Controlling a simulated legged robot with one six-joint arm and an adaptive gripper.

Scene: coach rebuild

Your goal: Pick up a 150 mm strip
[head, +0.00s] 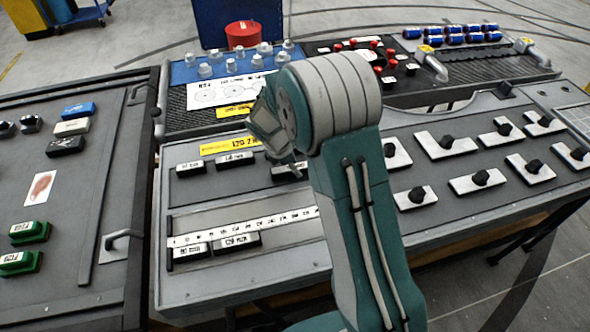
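Several short dark strips with white labels lie on the grey bench. One strip (190,168) and a second (235,158) lie in a row below a yellow label (238,147). A third strip (287,171) in that row is partly covered by my gripper and arm. Two more strips, one (190,250) and a slightly longer one (237,241), lie along a white ruler (243,228). The printing is too small to tell surely which strip is 150 mm. My gripper (294,164) points down over the third strip; its fingers are mostly hidden, and contact is unclear.
Pale metal plates with black knobs (447,145) fill the bench's right side. Behind stand a blue tray of metal fittings (232,66) and a rack of blue cylinders (462,38).

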